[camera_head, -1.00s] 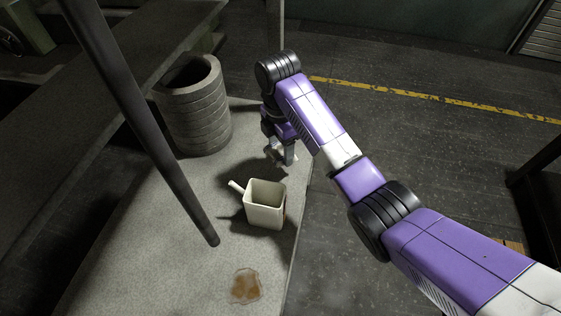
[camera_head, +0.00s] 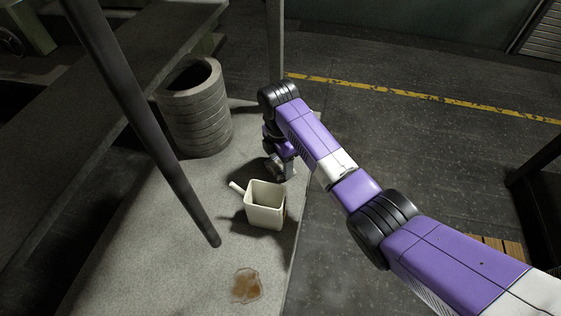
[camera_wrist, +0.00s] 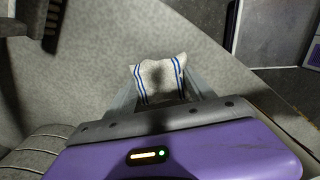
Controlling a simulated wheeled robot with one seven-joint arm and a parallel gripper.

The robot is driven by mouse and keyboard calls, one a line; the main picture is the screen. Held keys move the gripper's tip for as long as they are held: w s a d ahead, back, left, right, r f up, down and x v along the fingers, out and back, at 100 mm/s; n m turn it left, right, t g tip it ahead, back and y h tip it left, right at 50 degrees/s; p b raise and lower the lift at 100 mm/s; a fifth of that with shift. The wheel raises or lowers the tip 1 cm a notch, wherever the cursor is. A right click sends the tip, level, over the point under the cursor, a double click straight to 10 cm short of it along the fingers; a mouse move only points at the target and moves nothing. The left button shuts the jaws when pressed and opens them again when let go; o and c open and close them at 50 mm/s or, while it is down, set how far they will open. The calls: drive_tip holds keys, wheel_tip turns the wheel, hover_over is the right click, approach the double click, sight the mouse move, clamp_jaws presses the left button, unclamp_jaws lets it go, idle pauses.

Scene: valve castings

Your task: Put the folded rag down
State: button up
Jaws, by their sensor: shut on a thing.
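The folded rag (camera_wrist: 158,76) is white with blue stripes and sits between the two fingers of my gripper in the wrist view. My gripper (camera_head: 282,172) is shut on it. In the head view the gripper points down, low over the pale grey bench top (camera_head: 125,235), just behind a cream square container. The rag is mostly hidden by the gripper there. I cannot tell whether the rag touches the bench top.
The cream container (camera_head: 265,207) with a spout stands close in front of my gripper. A ribbed grey cylinder (camera_head: 197,112) stands behind left. A dark post (camera_head: 150,130) slants across the view. A brown stain (camera_head: 246,286) marks the near bench top. The bench edge is close on the right.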

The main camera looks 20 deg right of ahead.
sight(280, 164)
drive_tip(key=shift+f, duration=0.2)
drive_tip(key=shift+s+f, duration=0.1)
drive_tip(key=shift+f, duration=0.2)
drive_tip(key=o, duration=1.3)
drive_tip(key=shift+o, duration=1.4)
drive_tip(key=shift+s+f, duration=0.1)
drive_tip(key=shift+f, duration=0.15)
wheel_tip(280, 164, up, 14)
drive_tip(key=shift+w+a, duration=0.15)
drive_tip(key=shift+w, duration=0.05)
drive_tip(key=shift+s+f, duration=0.1)
drive_tip(key=shift+f, duration=0.1)
